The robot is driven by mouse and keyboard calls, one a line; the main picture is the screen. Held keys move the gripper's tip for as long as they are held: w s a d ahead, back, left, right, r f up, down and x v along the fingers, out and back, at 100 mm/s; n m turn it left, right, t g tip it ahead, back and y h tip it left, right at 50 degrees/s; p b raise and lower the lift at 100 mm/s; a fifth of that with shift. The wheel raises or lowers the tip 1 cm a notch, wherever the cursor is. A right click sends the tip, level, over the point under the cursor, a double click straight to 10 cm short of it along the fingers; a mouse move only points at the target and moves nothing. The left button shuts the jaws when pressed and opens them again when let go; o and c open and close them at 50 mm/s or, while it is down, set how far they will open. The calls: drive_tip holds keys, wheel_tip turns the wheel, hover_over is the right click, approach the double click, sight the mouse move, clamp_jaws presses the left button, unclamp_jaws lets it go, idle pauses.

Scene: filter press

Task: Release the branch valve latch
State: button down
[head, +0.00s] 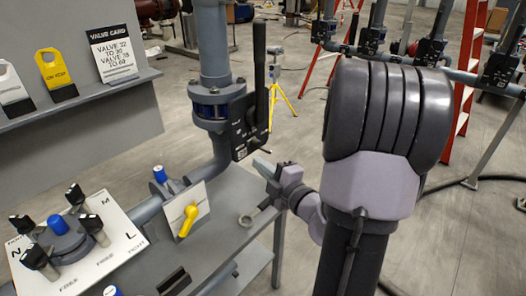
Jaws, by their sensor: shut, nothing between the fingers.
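A valve (212,105) with a dark blue band sits in the vertical grey pipe at upper centre. A black lever handle (260,80) stands upright at its right side, beside a black plate (240,125). The latch cannot be told apart from these dark parts at this size. My gripper (262,167) is below and slightly right of the black plate, apart from it in the picture. Its fingers point up and left and look shut, with nothing in them. My arm fills the right side of the view.
A labelled knob panel (75,245) is at left. A shelf (85,90) holds tags and a valve card (112,55).

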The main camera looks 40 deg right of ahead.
sight(259, 142)
drive_tip(key=w+b, duration=0.1)
drive_tip(key=w, duration=0.1)
drive_tip(key=w+b, duration=0.1)
drive_tip(key=w, duration=0.2)
drive_tip(key=w+d+b, duration=0.1)
drive_tip(key=w, duration=0.1)
drive_tip(key=shift+w+f, duration=0.25)
drive_tip(key=shift+f, duration=0.15)
drive_tip(key=d, duration=0.1)
drive_tip(key=d+b, duration=0.1)
drive_tip(key=d, duration=0.1)
drive_tip(key=shift+w+d+f+b, duration=0.1)
drive_tip(key=shift+d+f+b, duration=0.2)
drive_tip(key=shift+f, duration=0.1)
drive_tip(key=shift+w+d, duration=0.1)
drive_tip(key=shift+d, duration=0.1)
drive_tip(key=d+p, duration=0.2)
drive_tip(key=d, duration=0.1)
drive_tip(key=shift+d+r+p, duration=0.15)
drive_tip(key=shift+p, duration=0.25)
drive_tip(key=shift+w, duration=0.1)
